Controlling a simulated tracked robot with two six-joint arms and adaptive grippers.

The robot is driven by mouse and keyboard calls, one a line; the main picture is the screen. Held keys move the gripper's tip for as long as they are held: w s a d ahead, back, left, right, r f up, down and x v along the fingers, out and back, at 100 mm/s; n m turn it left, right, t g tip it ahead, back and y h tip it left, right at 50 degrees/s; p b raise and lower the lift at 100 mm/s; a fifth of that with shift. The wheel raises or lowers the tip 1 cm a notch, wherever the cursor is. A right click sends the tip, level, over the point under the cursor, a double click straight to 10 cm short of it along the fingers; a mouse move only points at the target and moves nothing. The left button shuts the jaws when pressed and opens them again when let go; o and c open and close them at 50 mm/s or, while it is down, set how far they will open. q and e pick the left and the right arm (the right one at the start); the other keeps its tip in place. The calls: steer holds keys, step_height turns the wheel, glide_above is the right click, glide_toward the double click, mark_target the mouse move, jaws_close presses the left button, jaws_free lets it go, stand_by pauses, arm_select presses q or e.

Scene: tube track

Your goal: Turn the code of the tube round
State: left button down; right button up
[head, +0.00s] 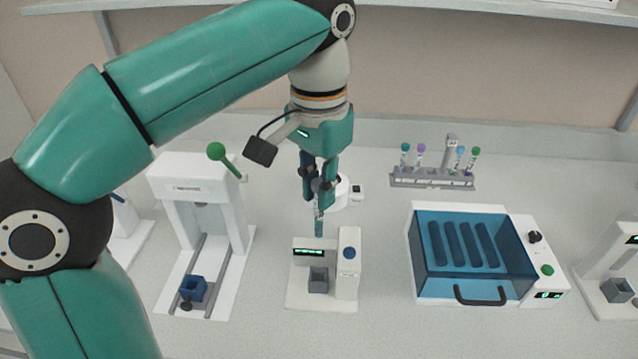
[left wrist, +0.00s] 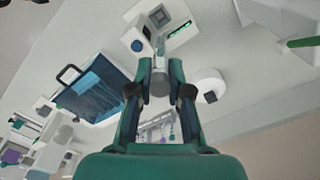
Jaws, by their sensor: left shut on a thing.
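My left gripper (head: 319,203) points down and is shut on a small tube (head: 319,227), whose teal lower part shows below the fingertips. In the left wrist view the tube (left wrist: 159,63) sits between the fingertips (left wrist: 158,88), with a grey end toward the camera. The tube looks upright and is above and behind a white reader (head: 324,270) with a lit display, a blue button and a grey holder (head: 318,279). I cannot make out a code on the tube. My right gripper is not in view.
A white press-like stand (head: 196,185) with a green-knobbed lever and blue block (head: 194,289) is left of the reader. A blue-lidded box (head: 472,250) is to the right. A rack (head: 430,181) with several capped tubes stands behind it. A round white device (head: 341,196) is behind the gripper.

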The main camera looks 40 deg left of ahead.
arm_select(q)
steer(key=shift+f+b, duration=5)
steer(key=shift+f, duration=1.85)
steer(key=n+p, duration=0.2)
steer(key=n, duration=0.8)
steer(key=shift+n, duration=0.4)
steer(key=shift+f+p, duration=0.1)
steer(key=shift+p, duration=0.2)
steer(key=c, duration=1)
jaws_free()
